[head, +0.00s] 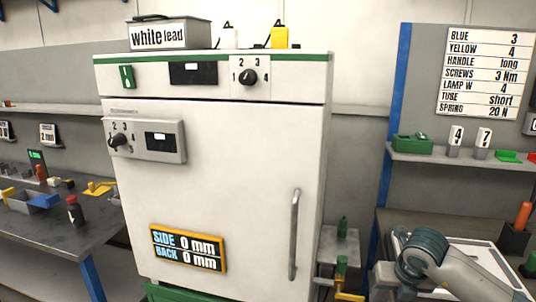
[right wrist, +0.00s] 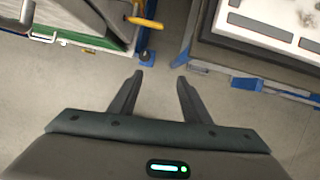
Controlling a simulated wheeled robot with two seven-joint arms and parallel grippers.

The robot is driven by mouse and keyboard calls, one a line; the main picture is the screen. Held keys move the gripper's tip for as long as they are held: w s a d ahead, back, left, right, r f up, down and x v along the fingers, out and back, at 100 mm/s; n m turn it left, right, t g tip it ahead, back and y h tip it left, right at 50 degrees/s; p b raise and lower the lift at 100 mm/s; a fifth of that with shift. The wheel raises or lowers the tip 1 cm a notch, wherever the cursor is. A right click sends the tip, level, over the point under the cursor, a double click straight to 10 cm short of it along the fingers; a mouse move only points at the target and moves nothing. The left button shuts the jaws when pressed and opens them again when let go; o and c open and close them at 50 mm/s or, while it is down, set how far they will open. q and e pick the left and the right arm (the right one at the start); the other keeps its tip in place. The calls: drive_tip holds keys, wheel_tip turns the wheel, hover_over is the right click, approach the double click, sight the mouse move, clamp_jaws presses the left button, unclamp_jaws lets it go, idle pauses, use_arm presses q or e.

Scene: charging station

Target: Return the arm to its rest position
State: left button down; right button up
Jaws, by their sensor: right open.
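My right arm (head: 445,265) shows at the lower right of the head view, beside the right-hand bench. Its gripper cannot be made out there. In the right wrist view my right gripper (right wrist: 160,78) is open, with two dark fingers apart and nothing between them. It points over bare grey floor, between a green-edged unit at the left and a blue-framed bench at the right. My left gripper and left arm are not in view.
A white cabinet (head: 220,190) with a vertical handle (head: 294,235) stands in the middle. A yellow lever (right wrist: 145,22) sticks out near my right gripper. A cluttered bench (head: 60,235) is at the left. Bare floor (right wrist: 165,50) lies in the gap.

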drive_tip(key=s+a+f+m+g+y, duration=0.1)
drive_tip(key=a+f+m+y, duration=0.1)
drive_tip(key=a+f+y, duration=0.6)
drive_tip(key=s+a+f+m+g+y, duration=0.15)
drive_tip(key=a+f+y, duration=0.35)
drive_tip(key=a, duration=0.6)
drive_tip(key=d+f+m+t+h, duration=0.1)
drive_tip(key=d+f+m+t, duration=0.1)
drive_tip(key=f+m+t, duration=0.45)
drive_tip(key=d+f+m+t+h, duration=0.25)
drive_tip(key=f+m, duration=0.45)
drive_tip(key=f, duration=0.4)
drive_tip(key=s+d+f+m+g+h, duration=0.1)
drive_tip(key=s+d+f+m+h, duration=0.35)
drive_tip(key=s+f, duration=0.6)
drive_tip(key=s+d+f+m+g+h, duration=0.1)
drive_tip(key=s+d+f+m+h, duration=0.2)
drive_tip(key=s+d+f+m, duration=0.75)
drive_tip(key=s+a+f+g, duration=0.2)
drive_tip(key=s+f, duration=0.3)
drive_tip(key=s, duration=0.5)
drive_tip(key=s+a+f+g+h, duration=0.1)
drive_tip(key=s+a+f+g, duration=0.1)
drive_tip(key=s+f, duration=0.3)
drive_tip(key=s+a+f+g, duration=0.2)
drive_tip(key=s+f+g, duration=0.1)
drive_tip(key=s, duration=1.1)
drive_tip(key=shift+s+f+h, duration=0.35)
drive_tip(key=shift+f+h, duration=0.05)
drive_tip(key=shift+f, duration=0.5)
